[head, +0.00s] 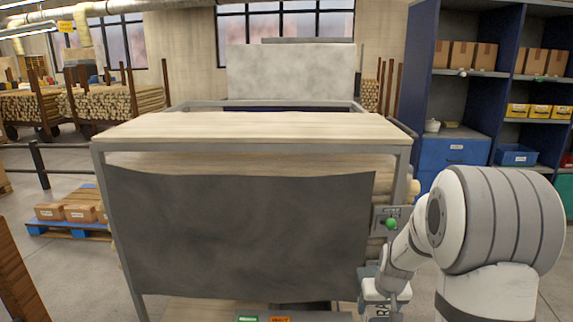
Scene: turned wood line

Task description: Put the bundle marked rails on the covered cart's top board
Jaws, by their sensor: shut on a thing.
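The covered cart stands in front of me in the head view, with a dark grey cloth (240,235) hanging over its front. Its pale wood top board (250,126) is flat and bare, held in a grey metal frame. My gripper (384,290) is low at the cart's right front corner, below the board's height. It is shut on a pale thing with the letters "RA" (380,311), which fits the bundle marked rails. The lower part of this bundle is cut off by the picture's bottom edge, and the fingertips are hard to make out.
A grey plate with a green knob (391,223) is beside the cart's right post. Blue shelves (461,152) with boxes stand at the right. A pallet with cartons (70,222) and a dark railing (40,165) are at the left. A grey panel (290,72) rises behind the board.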

